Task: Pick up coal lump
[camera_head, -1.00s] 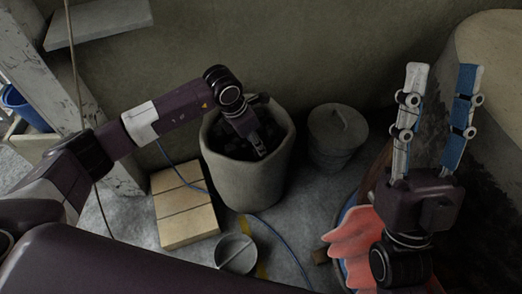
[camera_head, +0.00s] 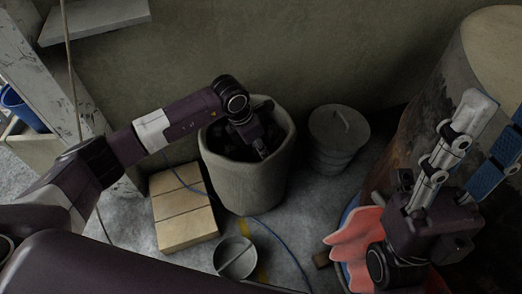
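Dark coal lumps (camera_head: 228,146) lie inside a tall grey-beige round bin (camera_head: 247,185) near the wall. My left gripper (camera_head: 263,152) reaches down into the bin's mouth, over the coal at its right side. Only a pale part of its fingers shows, and its wrist hides part of the coal. I cannot tell whether its fingers are open, shut or hold a lump. My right gripper (camera_head: 499,108) is at the right edge, its two long fingers apart and empty, pointing up and away from the bin.
A lidded metal can (camera_head: 337,135) stands right of the bin. Pale bricks (camera_head: 183,208) and a round grey pan (camera_head: 235,257) lie in front, with a blue cable (camera_head: 283,243). A large barrel-like body (camera_head: 425,125) and a salmon-coloured object (camera_head: 356,238) are at right.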

